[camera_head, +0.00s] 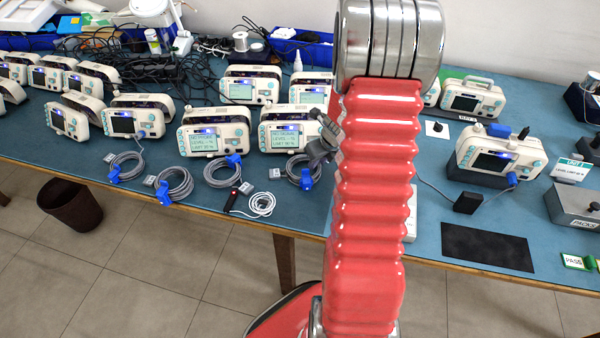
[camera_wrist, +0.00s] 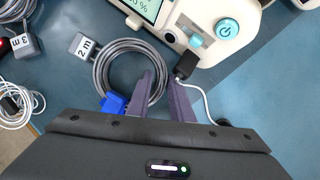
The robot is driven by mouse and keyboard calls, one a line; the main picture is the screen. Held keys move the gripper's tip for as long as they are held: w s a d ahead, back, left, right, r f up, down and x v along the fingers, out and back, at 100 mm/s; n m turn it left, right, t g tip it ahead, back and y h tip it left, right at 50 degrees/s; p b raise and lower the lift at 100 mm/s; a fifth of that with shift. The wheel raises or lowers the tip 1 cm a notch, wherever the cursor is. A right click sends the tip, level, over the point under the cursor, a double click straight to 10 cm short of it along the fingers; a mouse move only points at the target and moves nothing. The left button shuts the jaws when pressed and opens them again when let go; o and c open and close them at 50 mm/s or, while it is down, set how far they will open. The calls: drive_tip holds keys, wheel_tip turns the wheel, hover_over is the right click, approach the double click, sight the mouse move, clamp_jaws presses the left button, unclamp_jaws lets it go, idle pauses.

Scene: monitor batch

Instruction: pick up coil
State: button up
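Several grey cable coils with blue connectors lie in a row on the blue table. In the wrist view, a grey coil tagged "2 m" (camera_wrist: 99,72) lies flat below my gripper (camera_wrist: 161,77). The two dark fingers are apart, over the right side of this coil, with no coil clearly clamped between them. The coil's blue connector (camera_wrist: 113,104) shows left of the fingers. In the head view, my gripper (camera_head: 321,143) is above the rightmost coil (camera_head: 297,172) of the row, and the red arm hides part of that area. Other coils (camera_head: 225,171) lie to the left.
White monitors (camera_head: 212,131) stand close behind the coils. A thin white cable with a dark end piece (camera_wrist: 186,65) lies right of the fingers. A white cable coil (camera_head: 262,205) lies near the front edge. A black mat (camera_head: 487,247) lies at right.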

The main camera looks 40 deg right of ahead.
drive_tip(key=shift+c, duration=0.4)
clamp_jaws()
idle(0.4)
